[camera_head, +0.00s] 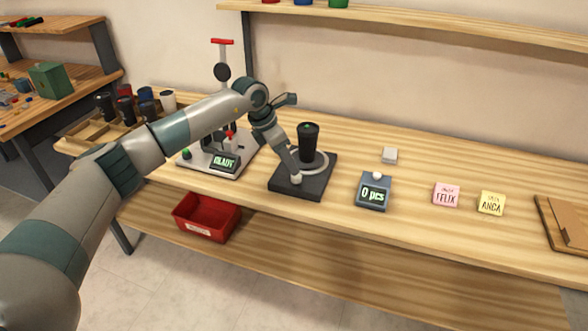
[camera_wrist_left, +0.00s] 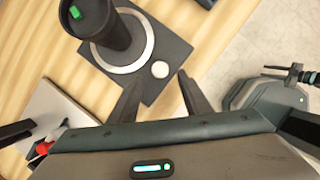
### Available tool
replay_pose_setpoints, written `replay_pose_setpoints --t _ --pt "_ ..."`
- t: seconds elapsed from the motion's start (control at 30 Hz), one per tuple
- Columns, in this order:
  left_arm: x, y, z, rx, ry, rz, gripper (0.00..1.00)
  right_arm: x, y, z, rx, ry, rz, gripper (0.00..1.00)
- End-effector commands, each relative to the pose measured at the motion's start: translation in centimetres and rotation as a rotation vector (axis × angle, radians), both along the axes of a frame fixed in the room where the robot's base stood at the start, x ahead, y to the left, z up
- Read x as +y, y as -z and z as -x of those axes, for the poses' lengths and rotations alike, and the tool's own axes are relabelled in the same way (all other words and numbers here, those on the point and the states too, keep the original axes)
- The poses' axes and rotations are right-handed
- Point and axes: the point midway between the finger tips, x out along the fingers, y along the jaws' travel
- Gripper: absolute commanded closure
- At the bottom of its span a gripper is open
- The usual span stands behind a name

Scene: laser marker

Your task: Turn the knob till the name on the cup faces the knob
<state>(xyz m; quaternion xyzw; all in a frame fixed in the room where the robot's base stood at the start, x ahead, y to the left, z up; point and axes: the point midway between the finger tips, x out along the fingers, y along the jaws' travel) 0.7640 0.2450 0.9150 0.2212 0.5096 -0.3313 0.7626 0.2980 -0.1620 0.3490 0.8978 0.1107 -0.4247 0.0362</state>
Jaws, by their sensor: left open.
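A black cup (camera_head: 308,138) stands upright on a light grey ring (camera_head: 322,161) on a dark square base (camera_head: 285,186). No name can be read on the sides in view. The small white round knob (camera_wrist_left: 160,69) is on the base beside the ring. My left gripper (camera_head: 295,179) reaches down to the knob's corner of the base. In the left wrist view its open fingers (camera_wrist_left: 161,88) point towards the knob, one to each side, with gaps.
A laser marker stand (camera_head: 213,160) with a display is left of the base. A counter reading "0 pcs" (camera_head: 373,193) is to the right. A red bin (camera_head: 207,217) sits below.

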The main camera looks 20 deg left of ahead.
Motion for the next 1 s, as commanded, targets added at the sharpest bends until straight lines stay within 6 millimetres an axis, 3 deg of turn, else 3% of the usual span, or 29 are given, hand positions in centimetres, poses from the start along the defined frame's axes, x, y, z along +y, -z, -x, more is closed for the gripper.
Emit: replay_pose_setpoints --t 0.2,0.4,0.8,0.97,1.0 --pt "-1.0 3.1 -0.9 0.002 0.000 0.001 0.56 -0.5 0.5 1.4 0.032 -0.001 0.011 0.69" --pt "-1.5 4.9 -1.4 0.001 -0.002 0.000 0.56 -1.0 1.2 2.5 0.066 -0.001 0.021 0.69" --pt "-1.6 5.3 -1.5 0.000 -0.001 0.000 0.56 -1.2 1.3 2.7 0.073 0.000 0.025 0.69" --pt "-1.6 5.3 -1.5 0.000 -0.001 0.000 0.94 -1.2 1.3 2.7 0.072 0.000 0.025 0.69" --pt "-1.6 5.3 -1.5 0.000 -0.001 0.000 0.96 -1.2 1.3 2.7 0.072 0.000 0.025 0.69"
